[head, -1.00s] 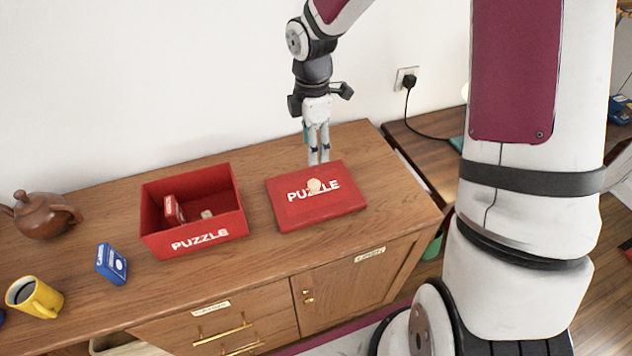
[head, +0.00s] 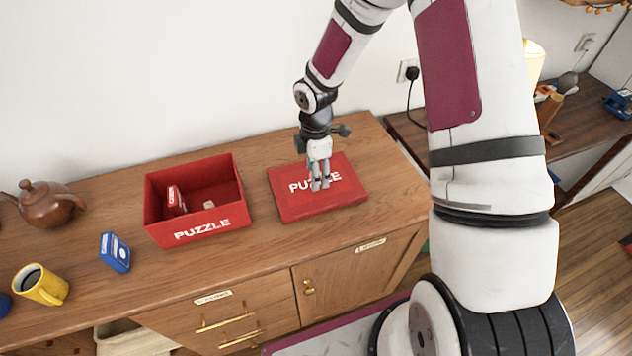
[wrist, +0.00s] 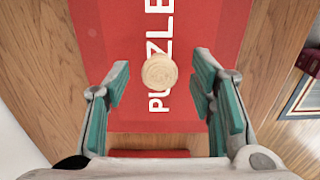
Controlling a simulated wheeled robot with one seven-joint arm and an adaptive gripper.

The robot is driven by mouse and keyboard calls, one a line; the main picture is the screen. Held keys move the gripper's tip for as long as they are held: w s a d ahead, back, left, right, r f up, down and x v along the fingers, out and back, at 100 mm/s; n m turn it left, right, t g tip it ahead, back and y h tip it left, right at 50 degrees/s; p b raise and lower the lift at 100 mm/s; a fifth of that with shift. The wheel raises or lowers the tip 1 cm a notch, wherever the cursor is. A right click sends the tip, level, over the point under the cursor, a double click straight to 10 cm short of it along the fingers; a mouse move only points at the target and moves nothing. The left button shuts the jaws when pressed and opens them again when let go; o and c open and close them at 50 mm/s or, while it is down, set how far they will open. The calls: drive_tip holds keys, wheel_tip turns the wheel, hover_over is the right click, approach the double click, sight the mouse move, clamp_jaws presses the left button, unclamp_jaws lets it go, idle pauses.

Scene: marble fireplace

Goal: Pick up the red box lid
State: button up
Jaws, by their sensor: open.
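The red box lid (head: 292,205) lies flat on the wooden cabinet top, with white PUZZLE lettering. In the wrist view the lid (wrist: 200,25) has a round pale knob (wrist: 160,71) at its middle. My gripper (head: 321,188) is over the lid, pointing down, and hides the knob in the head view. In the wrist view my gripper (wrist: 160,88) is open, with a teal-padded finger on either side of the knob's line, the knob slightly ahead of the fingertips. I cannot tell the exact height above the knob.
An open red PUZZLE box (head: 200,232) with small items inside stands left of the lid. A blue card box (head: 115,252), a yellow mug (head: 40,285) and a brown teapot (head: 48,205) are farther left. The wall is behind.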

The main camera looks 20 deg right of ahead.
drive_tip(key=shift+f, duration=0.55)
clamp_jaws()
drive_tip(key=shift+r, duration=0.15)
